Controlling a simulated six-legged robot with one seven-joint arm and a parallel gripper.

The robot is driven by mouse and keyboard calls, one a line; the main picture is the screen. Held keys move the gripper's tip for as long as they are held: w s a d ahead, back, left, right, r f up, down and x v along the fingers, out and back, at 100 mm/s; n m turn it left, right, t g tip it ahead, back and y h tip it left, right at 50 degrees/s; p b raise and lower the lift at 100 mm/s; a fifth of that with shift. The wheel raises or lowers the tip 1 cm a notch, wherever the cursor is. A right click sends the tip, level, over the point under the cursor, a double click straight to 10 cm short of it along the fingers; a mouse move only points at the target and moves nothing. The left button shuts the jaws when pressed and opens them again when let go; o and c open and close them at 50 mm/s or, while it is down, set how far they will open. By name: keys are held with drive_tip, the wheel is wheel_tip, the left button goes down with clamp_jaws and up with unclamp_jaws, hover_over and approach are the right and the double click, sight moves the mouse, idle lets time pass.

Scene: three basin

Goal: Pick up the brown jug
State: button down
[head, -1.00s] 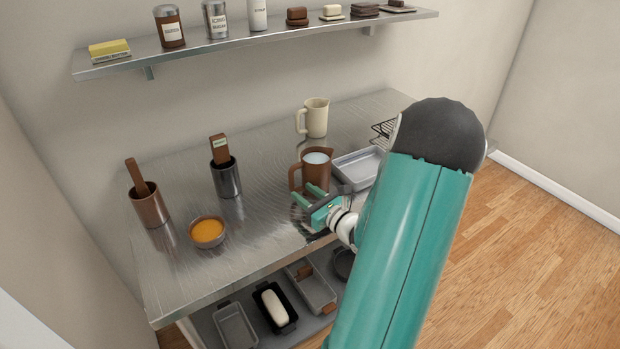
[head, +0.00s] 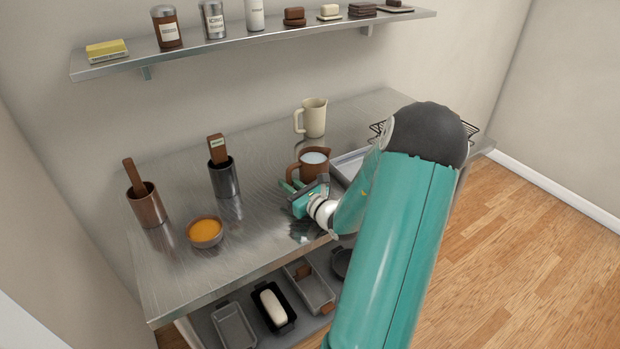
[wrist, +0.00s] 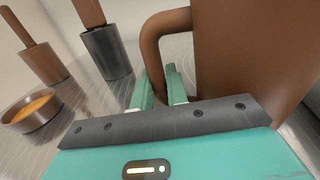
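The brown jug (head: 311,166) stands upright on the metal table, with pale liquid inside. Its body (wrist: 245,50) fills the right of the wrist view, and its curved handle (wrist: 152,45) points left there. My gripper (wrist: 158,82) is at the handle side of the jug. Its two green fingers are apart, with a narrow gap between them, and the lower part of the handle shows at this gap. I see no clear grip on the handle. In the head view my gripper (head: 293,186) is low in front of the jug, partly hiding its lower part.
A grey tray (head: 347,165) lies right of the jug, partly behind my arm. A cream jug (head: 312,118) stands behind. A dark cup (head: 225,181), a copper cup (head: 149,207) and an orange-filled bowl (head: 205,231) stand left. The table's middle is clear.

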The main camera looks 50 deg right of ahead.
sight(291, 176)
drive_tip(key=shift+r, duration=0.25)
idle(0.3)
drive_tip(key=shift+r, duration=1.4)
drive_tip(key=s+a+r, duration=0.2)
drive_tip(key=s+r, duration=0.7)
drive_tip(key=s, duration=0.4)
drive_tip(key=shift+s+a+r, duration=0.15)
drive_tip(key=shift+s+r, duration=0.2)
drive_tip(key=shift+w, duration=0.1)
idle(0.3)
